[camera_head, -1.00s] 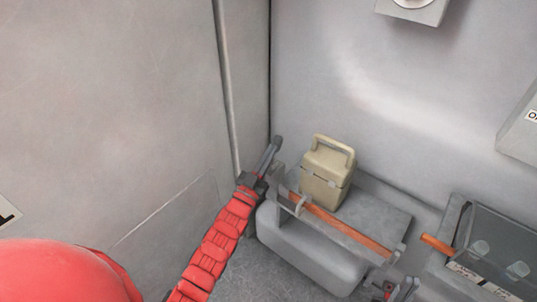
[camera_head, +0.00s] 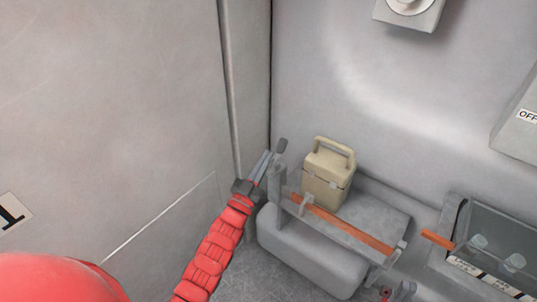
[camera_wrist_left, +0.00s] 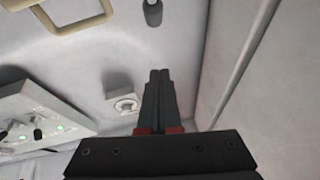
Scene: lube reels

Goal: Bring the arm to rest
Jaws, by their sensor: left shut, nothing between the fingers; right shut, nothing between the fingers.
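My left arm (camera_head: 212,258) is red and reaches up from the bottom of the head view. I see a small gap between the fingers and the handle. In the left wrist view the two dark fingers (camera_wrist_left: 159,95) lie together with nothing between them. My right gripper (camera_head: 398,290) shows only in part at the bottom edge, below the bench's right end; no held thing shows there.
A beige box (camera_head: 326,178) with a carry handle stands on a grey bench behind an orange-striped rail (camera_head: 340,222). A glass-topped bin (camera_head: 500,245) is at the right. Walls stand close at the left and back. A grey unit (camera_head: 410,12) hangs on the back wall.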

